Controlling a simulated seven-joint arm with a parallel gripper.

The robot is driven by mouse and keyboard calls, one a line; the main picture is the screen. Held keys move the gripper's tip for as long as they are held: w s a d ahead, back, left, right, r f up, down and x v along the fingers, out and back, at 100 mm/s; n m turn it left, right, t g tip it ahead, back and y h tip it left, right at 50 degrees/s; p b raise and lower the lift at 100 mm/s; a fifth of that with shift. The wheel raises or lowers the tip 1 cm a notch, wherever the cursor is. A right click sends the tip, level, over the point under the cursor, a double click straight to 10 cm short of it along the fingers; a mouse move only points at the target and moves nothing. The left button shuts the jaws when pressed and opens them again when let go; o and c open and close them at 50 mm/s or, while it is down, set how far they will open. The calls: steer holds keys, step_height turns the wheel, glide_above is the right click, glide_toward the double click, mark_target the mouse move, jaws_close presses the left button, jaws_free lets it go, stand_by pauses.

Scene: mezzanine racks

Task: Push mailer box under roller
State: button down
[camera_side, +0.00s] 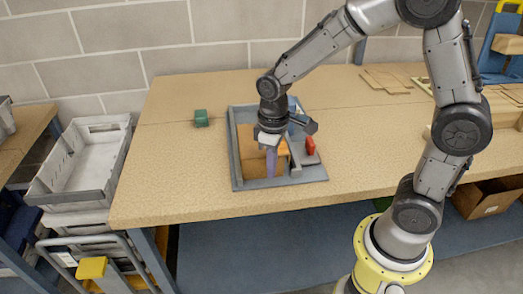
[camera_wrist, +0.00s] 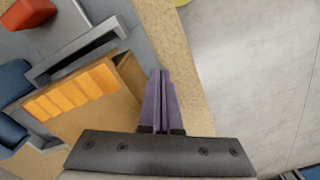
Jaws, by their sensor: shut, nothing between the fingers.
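My gripper (camera_side: 271,172) has purple fingers pointing down, shut together and empty, at the front of the grey-framed fixture (camera_side: 236,165). The fingers also show in the wrist view (camera_wrist: 162,76). A brown box-like piece (camera_side: 250,150), which looks like the mailer box, is inside the fixture by the fingers; it shows left of them in the wrist view (camera_wrist: 100,118). I cannot tell whether they touch. An orange ridged strip (camera_wrist: 70,92) lies along the brown piece. A grey bar (camera_wrist: 78,58) is beyond the strip. I cannot tell which part is the roller.
A red block (camera_side: 310,145) sits at the fixture's right, and a blue part (camera_wrist: 12,80) shows at the wrist view's left. A green block (camera_side: 201,118) is on the table outside the fixture. Flat brown pieces (camera_side: 385,80) lie behind right. The table's left front is clear.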

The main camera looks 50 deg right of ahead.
mark_target(271, 186)
steer(key=shift+f, duration=0.15)
steer(key=shift+f, duration=1.75)
steer(key=shift+r, duration=0.1)
steer(key=shift+r, duration=0.75)
steer(key=shift+w+d, duration=0.1)
steer(key=shift+w+d, duration=0.3)
steer(key=shift+w, duration=0.1)
steer(key=shift+w+d, duration=0.35)
steer(key=shift+d, duration=0.1)
